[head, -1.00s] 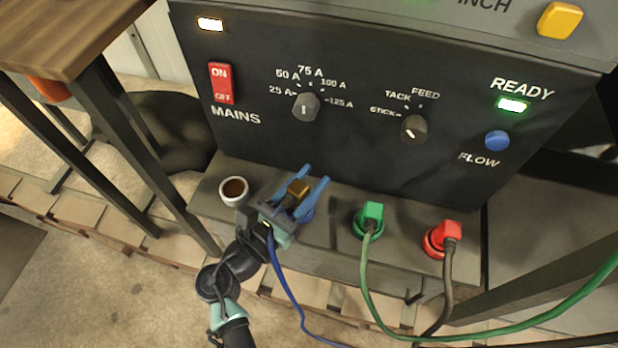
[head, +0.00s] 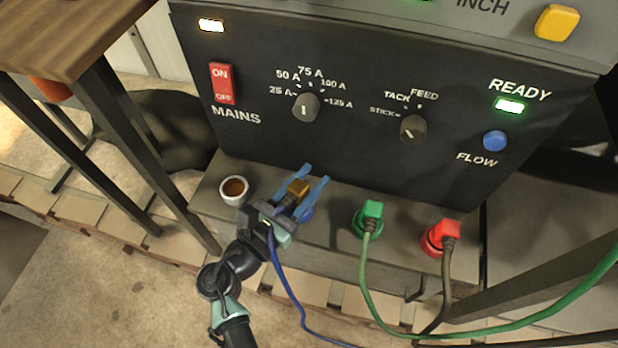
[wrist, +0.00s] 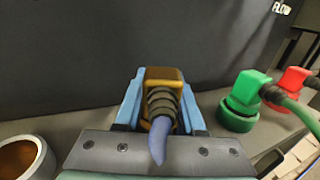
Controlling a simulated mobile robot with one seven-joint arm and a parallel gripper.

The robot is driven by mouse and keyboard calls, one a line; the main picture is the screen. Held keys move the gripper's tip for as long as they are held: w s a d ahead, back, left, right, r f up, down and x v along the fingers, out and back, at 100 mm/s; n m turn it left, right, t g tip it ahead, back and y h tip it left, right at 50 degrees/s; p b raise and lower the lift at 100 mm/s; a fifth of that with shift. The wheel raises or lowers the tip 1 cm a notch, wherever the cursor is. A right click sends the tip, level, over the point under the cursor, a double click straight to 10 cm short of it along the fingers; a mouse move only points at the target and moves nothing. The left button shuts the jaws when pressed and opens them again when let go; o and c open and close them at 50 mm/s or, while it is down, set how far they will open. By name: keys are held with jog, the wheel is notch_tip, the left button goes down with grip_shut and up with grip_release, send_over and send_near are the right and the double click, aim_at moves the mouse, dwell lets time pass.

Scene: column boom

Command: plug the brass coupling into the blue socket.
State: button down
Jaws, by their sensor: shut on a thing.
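The brass coupling (head: 298,187) is held between the blue fingers of my gripper (head: 313,177), which is shut on it. In the wrist view the coupling (wrist: 161,76) sits between the fingers, with a dark ribbed sleeve and a blue hose (wrist: 158,140) towards me. A small part of the blue socket (head: 308,214) shows beside the right finger in the head view, low on the ledge. My gripper hides most of it. In the wrist view I do not see the socket. I cannot tell whether the coupling touches it.
The dark machine panel (head: 340,150) rises behind. A wooden table (head: 70,30) is upper left.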

aim_at(292, 206)
jog(key=shift+f+b, duration=0.4)
jog(key=shift+f, duration=0.15)
jog(key=c, duration=0.8)
grip_release()
jog(key=p+v, duration=0.3)
jog(key=v, duration=0.8)
jog(key=shift+p, duration=0.4)
jog(key=shift+a, duration=0.1)
